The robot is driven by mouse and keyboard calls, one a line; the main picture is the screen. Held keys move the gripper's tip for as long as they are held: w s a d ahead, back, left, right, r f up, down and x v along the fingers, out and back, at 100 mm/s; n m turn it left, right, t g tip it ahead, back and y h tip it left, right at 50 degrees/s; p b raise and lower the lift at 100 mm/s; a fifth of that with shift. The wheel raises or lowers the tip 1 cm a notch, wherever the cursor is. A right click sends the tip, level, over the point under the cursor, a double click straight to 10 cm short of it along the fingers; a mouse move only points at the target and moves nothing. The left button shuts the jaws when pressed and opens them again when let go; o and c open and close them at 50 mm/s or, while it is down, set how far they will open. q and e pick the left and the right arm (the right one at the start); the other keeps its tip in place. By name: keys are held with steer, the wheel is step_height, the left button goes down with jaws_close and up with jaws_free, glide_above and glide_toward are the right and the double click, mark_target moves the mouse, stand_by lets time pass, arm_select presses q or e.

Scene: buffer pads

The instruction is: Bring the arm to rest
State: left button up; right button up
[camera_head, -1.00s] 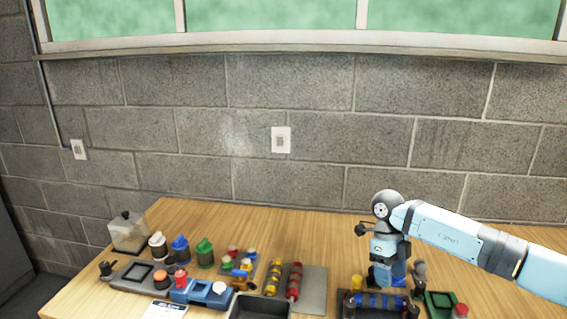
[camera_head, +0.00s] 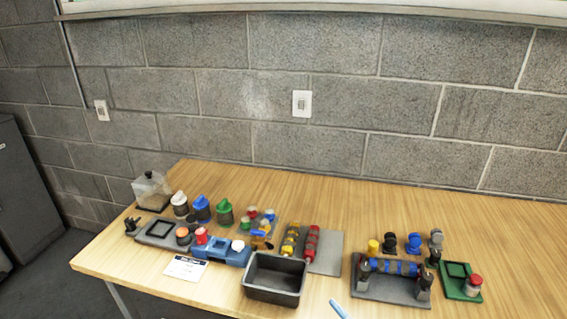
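Neither of my grippers shows in the head view now. A small light-blue sliver at the bottom edge matches my arm's colour, but too little shows to tell which part it is. The wooden table (camera_head: 130,262) stands in front of the block wall with its objects spread along it. At its right, a grey stand (camera_head: 390,288) carries a lying roller with blue bands (camera_head: 395,267).
A black open bin (camera_head: 273,292) is near the front edge; it looks empty. Red (camera_head: 311,243) and yellow (camera_head: 290,240) rollers lie behind it. Blue (camera_head: 200,209) and green (camera_head: 224,212) bottles and a clear box (camera_head: 151,192) stand left. The table's far right is clear.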

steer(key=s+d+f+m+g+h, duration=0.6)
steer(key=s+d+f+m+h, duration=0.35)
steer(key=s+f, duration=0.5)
arm_select(q)
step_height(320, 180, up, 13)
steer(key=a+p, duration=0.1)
steer(key=p, duration=1.4)
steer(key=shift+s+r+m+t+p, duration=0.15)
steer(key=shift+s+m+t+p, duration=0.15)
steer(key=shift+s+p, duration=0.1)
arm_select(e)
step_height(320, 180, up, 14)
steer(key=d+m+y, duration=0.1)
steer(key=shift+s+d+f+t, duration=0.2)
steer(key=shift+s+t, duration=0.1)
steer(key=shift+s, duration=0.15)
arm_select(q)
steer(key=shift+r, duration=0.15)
